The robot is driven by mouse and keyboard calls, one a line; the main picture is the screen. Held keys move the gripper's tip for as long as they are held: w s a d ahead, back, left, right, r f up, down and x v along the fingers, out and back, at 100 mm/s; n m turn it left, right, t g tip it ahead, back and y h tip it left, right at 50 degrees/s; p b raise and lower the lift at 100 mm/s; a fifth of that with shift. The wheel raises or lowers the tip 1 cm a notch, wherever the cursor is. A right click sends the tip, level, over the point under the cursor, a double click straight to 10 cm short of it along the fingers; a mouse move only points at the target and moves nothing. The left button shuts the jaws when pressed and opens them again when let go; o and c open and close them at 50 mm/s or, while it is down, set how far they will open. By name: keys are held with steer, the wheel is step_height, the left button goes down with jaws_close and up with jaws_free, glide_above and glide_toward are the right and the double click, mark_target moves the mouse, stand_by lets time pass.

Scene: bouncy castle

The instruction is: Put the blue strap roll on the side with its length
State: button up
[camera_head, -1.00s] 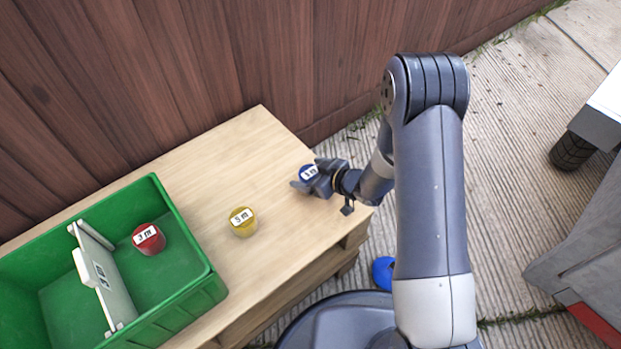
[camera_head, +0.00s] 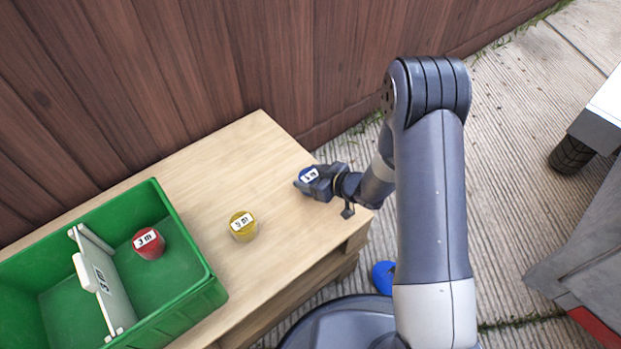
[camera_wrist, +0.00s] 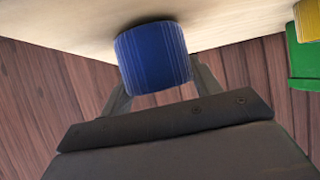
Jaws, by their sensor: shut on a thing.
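The blue strap roll (camera_head: 309,174) is at the right end of the wooden table, its white label facing up; the label's writing is too small to read surely. My gripper (camera_head: 306,182) is shut on it, a finger on each side. In the wrist view the blue roll (camera_wrist: 153,57) sits between both fingers, close to the table top; I cannot tell whether it touches. The green crate (camera_head: 190,288) is at the left, split by a white divider (camera_head: 103,283) with a length mark I cannot read surely. A red roll (camera_head: 149,244) marked "3 m" is in its right compartment.
A yellow roll (camera_head: 243,226), seemingly marked "5 m", stands on the table (camera_head: 245,150) between the crate and my gripper. A wooden wall (camera_head: 150,80) runs behind the table. The visible part of the crate's left compartment is empty. A blue object (camera_head: 384,277) lies on the ground.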

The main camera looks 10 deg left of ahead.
mark_target(311, 176)
step_height(311, 176, up, 9)
steer(key=p, duration=0.3)
steer(key=shift+r, duration=0.1)
steer(key=shift+d+r, duration=0.1)
steer(key=shift+r, duration=0.15)
steer(key=d+r+m+t+h, duration=0.2)
steer(key=d+m+h, duration=0.2)
steer(key=d, duration=0.4)
steer(key=s+d+r+m+t+h, duration=0.1)
steer(key=d+r+m+t+h, duration=0.2)
steer(key=d, duration=0.5)
steer(key=d+r+m+t+h, duration=0.15)
steer(key=d+m+h, duration=0.3)
steer(key=d, duration=0.45)
step_height(311, 176, up, 17)
steer(key=s+p, duration=0.2)
steer(key=p, duration=2.5)
steer(key=shift+s+a+f+y, duration=0.15)
steer(key=shift+a+y, duration=0.3)
steer(key=shift+m+g, duration=0.25)
